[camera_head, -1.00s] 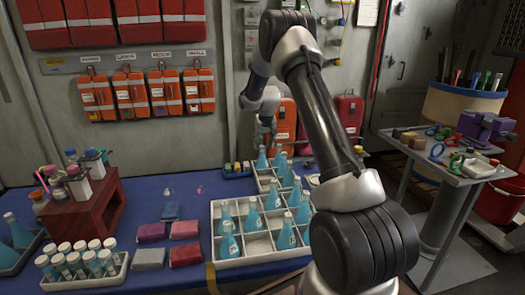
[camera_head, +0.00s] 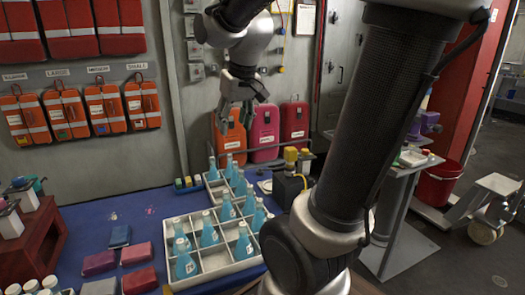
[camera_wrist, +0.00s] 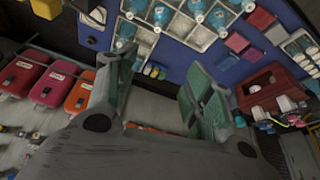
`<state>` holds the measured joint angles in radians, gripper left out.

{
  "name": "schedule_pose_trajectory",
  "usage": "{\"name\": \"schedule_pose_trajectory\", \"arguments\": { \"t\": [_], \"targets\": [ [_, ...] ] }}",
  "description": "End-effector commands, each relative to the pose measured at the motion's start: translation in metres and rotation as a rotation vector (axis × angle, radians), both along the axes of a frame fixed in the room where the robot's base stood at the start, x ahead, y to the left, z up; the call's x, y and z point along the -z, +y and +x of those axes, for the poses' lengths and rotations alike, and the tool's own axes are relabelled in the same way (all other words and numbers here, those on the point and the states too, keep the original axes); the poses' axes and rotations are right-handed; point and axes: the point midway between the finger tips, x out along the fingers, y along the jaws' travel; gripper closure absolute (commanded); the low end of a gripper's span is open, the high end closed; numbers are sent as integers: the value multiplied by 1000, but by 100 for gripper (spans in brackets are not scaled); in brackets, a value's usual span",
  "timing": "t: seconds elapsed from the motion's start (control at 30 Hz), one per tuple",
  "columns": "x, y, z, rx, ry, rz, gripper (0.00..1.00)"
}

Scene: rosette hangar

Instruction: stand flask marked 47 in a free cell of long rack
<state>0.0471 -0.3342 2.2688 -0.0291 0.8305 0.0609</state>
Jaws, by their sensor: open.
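Several blue conical flasks with white labels stand in two joined white racks on the blue table. The wider front rack (camera_head: 226,272) holds several, including a front flask (camera_head: 185,264), and has some empty cells. The narrower rack (camera_head: 210,190) extends behind it, with flasks such as the far left one (camera_head: 212,164). I cannot read any label, so I cannot tell which flask is marked 47. My gripper (camera_head: 237,122) is open and empty, in the air above and behind the racks' far end. In the wrist view, my open fingers (camera_wrist: 156,98) hold nothing; flasks (camera_wrist: 162,14) show beyond them.
Orange and red cases (camera_head: 264,134) stand along the wall behind. A dark device with yellow tops (camera_head: 290,184) stands right of the racks. Small yellow-green-blue items (camera_head: 188,183) stand left of the narrow rack. Colored blocks (camera_head: 138,253) lie left of the front rack.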

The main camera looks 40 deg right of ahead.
Motion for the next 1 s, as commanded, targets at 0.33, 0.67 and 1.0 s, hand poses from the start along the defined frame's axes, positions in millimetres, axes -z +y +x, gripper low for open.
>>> {"name": "schedule_pose_trajectory", "arguments": {
  "t": [0.33, 0.67, 1.0],
  "targets": [
    [25, 21, -140, -84, 1, 6, 48],
    [29, 22, -149, -91, 3, 7, 48],
    [28, 22, -148, -91, 3, 7, 48]
  ]
}}
